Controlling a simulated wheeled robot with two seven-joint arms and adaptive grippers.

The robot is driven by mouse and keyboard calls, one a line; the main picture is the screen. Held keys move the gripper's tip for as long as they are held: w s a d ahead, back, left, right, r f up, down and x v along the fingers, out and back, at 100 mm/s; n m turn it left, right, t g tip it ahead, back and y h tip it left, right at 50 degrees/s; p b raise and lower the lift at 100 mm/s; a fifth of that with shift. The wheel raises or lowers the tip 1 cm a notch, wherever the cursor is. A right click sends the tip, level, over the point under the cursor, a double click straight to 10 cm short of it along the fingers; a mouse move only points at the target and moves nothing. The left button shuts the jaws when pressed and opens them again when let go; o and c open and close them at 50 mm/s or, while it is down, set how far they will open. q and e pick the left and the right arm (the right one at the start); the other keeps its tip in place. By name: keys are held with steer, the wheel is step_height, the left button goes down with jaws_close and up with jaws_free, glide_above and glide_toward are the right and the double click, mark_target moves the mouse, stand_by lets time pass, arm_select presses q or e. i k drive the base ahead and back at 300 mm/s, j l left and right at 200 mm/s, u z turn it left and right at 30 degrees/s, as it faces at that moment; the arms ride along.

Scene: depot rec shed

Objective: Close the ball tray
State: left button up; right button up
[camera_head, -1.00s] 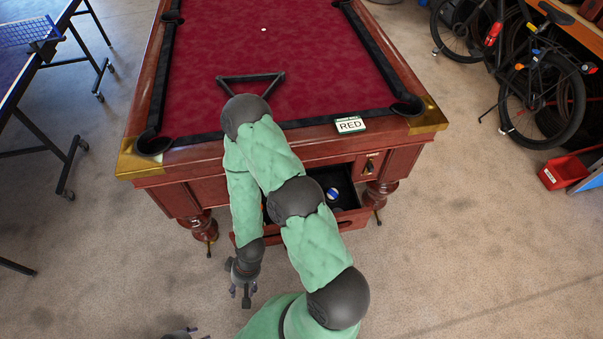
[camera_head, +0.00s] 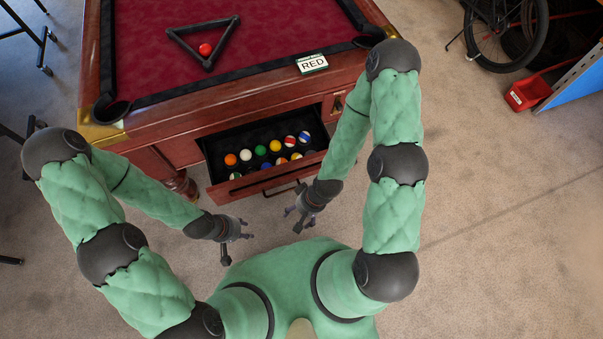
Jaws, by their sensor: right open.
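The ball tray (camera_head: 237,191) is a dark-lined wooden drawer pulled out from the end of the pool table. Several coloured balls (camera_head: 261,150) lie in it. A dark bar handle (camera_head: 283,189) runs along its front. My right gripper (camera_head: 293,219) is open and empty, just in front of the tray near the right end of the handle; I cannot tell whether it touches. My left gripper (camera_head: 240,245) looks open and empty, in front of the tray, low and to the left.
A red bin (camera_head: 527,93) and a bicycle (camera_head: 503,30) stand at the right. The floor to the right is free.

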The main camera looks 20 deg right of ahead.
mark_target(224, 190)
steer(key=z, duration=0.45)
steer(key=l+u, duration=1.15)
steer(key=l, duration=0.15)
